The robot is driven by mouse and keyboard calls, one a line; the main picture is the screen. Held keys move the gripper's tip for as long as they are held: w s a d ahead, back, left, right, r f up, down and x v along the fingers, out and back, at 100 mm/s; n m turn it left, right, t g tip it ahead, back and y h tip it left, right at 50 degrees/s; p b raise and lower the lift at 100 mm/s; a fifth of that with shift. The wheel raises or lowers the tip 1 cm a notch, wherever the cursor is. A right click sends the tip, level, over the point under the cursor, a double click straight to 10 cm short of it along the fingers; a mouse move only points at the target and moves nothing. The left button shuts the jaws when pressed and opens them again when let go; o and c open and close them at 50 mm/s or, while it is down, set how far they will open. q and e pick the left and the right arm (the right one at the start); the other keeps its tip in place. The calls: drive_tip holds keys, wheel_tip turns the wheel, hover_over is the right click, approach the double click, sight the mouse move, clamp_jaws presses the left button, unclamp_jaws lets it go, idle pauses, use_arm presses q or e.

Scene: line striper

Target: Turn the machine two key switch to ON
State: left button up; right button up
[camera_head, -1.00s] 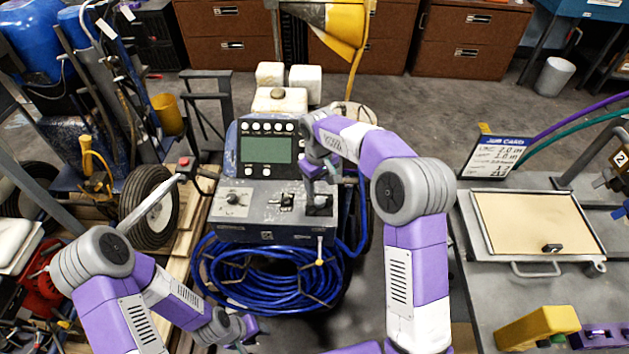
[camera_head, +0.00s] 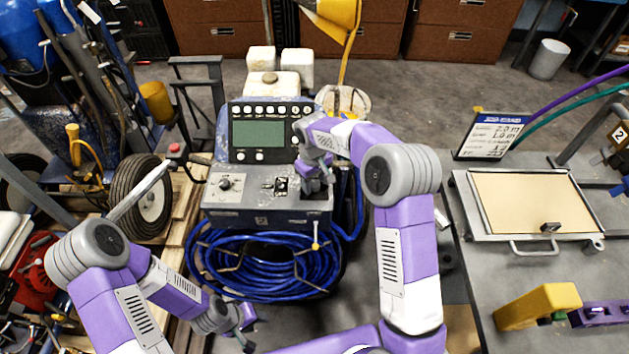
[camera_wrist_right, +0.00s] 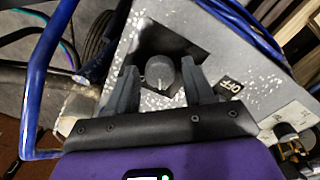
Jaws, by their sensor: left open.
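The machine's control panel (camera_head: 240,205) has a screen, a dial and switches, with a small plate at its front edge. A grey knob (camera_wrist_right: 160,73), which looks like the key switch, sits in a dark recess in the right wrist view. My right gripper (camera_wrist_right: 158,70) is open, with one finger on each side of the knob and gaps visible. In the head view the right gripper (camera_head: 315,183) is over the panel's right end and hides the switch there. My left gripper (camera_head: 247,328) is open and empty, low in front of the machine.
A coiled blue hose (camera_head: 265,268) hangs below the panel. A wheel (camera_head: 140,198) and a lever with a red button (camera_head: 174,148) stand to the left. A bench with a framed board (camera_head: 535,200), a job card (camera_head: 492,136) and a yellow block (camera_head: 538,305) is to the right.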

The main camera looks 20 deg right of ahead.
drive_tip(key=c, duration=0.8)
drive_tip(key=shift+r+m, duration=0.1)
drive_tip(key=shift+m, duration=0.3)
drive_tip(key=shift+m+p, duration=0.6)
drive_tip(key=m+p, duration=0.1)
drive_tip(key=m, duration=0.2)
drive_tip(key=shift+p, duration=0.3)
drive_tip(key=m+p, duration=0.1)
drive_tip(key=m, duration=0.3)
drive_tip(key=shift+w+m+p, duration=0.1)
drive_tip(key=shift+m+p, duration=0.2)
drive_tip(key=shift+p, duration=0.05)
drive_tip(key=shift+m+p, duration=0.4)
drive_tip(key=shift+m, duration=0.8)
